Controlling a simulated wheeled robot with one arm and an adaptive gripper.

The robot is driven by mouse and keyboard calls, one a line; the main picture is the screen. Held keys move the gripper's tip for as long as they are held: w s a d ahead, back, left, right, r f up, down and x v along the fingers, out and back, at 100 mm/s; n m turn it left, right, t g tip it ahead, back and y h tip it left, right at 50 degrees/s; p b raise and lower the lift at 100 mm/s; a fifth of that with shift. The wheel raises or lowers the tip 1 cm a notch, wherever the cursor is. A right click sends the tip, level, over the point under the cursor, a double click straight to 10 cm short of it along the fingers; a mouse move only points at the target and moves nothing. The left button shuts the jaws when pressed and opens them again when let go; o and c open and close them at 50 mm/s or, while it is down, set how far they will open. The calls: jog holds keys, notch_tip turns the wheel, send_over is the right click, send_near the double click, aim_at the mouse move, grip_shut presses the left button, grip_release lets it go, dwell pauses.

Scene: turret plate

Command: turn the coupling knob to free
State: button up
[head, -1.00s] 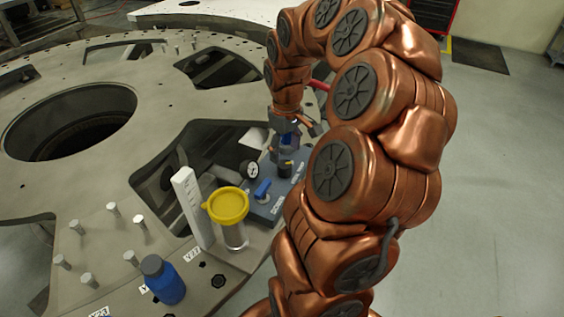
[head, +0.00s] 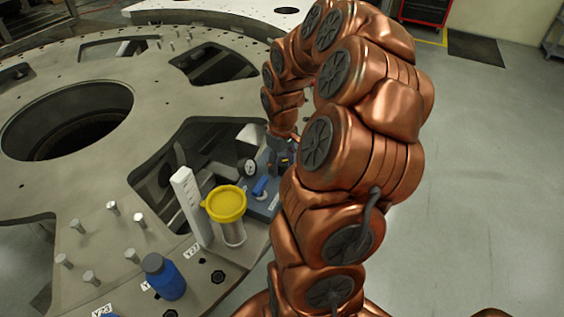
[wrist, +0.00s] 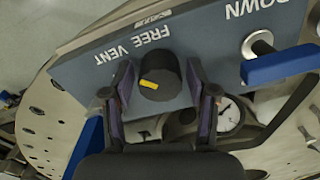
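The coupling knob (wrist: 157,75) is a round black knob with a yellow mark on its face, in the middle of the wrist view. It sits on a blue-grey panel (wrist: 205,50) with white lettering reading FREE and VENT beside it. My gripper (wrist: 158,84) is open, with one finger on each side of the knob. Narrow gaps seem to show between the fingers and the knob; contact cannot be told. In the head view my gripper (head: 281,153) is low over the panel (head: 262,208), partly hidden by my arm. The knob cannot be made out there.
A blue lever (wrist: 280,65) stands near the DOWN lettering, right of the knob in the wrist view. A round gauge (wrist: 229,116) lies close to the right finger. A yellow-lidded jar (head: 226,205), white upright block (head: 188,203) and blue bottle (head: 164,277) stand on the metal plate (head: 150,100).

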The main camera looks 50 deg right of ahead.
jog(key=c, duration=0.8)
jog(key=shift+c, duration=0.2)
jog(key=shift+f+m+b, duration=0.15)
jog(key=shift+m+b, duration=0.15)
jog(key=shift+b, duration=0.35)
jog(key=shift+w+f+m+b, duration=0.1)
jog(key=shift+m+b, duration=0.4)
jog(key=shift+b, duration=0.45)
jog(key=m+b, duration=0.2)
jog(key=b, duration=0.1)
jog(key=shift+f, duration=0.1)
jog(key=m+b, duration=0.5)
jog(key=shift+r, duration=0.3)
jog(key=shift+m, duration=0.3)
jog(key=shift+r, duration=0.1)
jog(key=o, duration=1.1)
